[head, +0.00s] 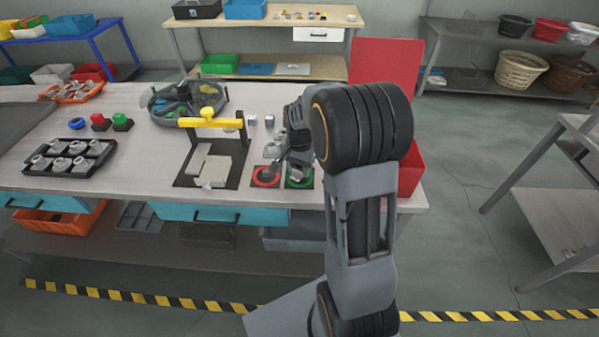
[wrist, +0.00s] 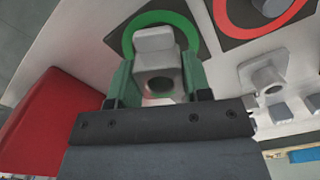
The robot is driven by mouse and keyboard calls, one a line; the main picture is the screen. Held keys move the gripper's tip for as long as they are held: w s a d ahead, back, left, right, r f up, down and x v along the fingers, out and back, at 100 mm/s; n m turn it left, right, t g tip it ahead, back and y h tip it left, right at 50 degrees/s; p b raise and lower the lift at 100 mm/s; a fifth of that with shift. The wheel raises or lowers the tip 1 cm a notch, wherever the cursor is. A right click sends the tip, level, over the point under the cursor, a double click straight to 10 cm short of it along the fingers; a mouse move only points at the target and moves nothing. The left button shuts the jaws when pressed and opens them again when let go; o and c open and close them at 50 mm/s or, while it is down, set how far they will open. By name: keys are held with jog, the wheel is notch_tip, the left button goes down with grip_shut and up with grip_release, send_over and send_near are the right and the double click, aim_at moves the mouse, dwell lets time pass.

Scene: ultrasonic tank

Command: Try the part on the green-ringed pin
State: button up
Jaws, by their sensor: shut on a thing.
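My gripper (wrist: 160,80) is shut on a light grey metal part (wrist: 155,41) with a round hole in it. In the wrist view the part overlaps the green ring (wrist: 127,43) on its dark plate, and the ring's pin is hidden. Whether the part touches the pin, I cannot tell. In the head view the green ring (head: 299,183) lies at the front right of the bench, with my gripper (head: 297,153) just behind and above it. The held part is hard to make out there.
The red-ringed pin (head: 266,175) stands just left of the green ring. A yellow-handled fixture (head: 210,123) is farther left, and a black tray (head: 34,171) holds several grey parts. Small grey pieces (head: 269,120) stand behind. A red bin (head: 412,168) is at the right edge.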

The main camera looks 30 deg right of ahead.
jog(key=shift+r+p, duration=0.8)
jog(key=shift+r, duration=0.4)
jog(key=shift+r+p, duration=1.55)
jog(key=shift+r, duration=0.5)
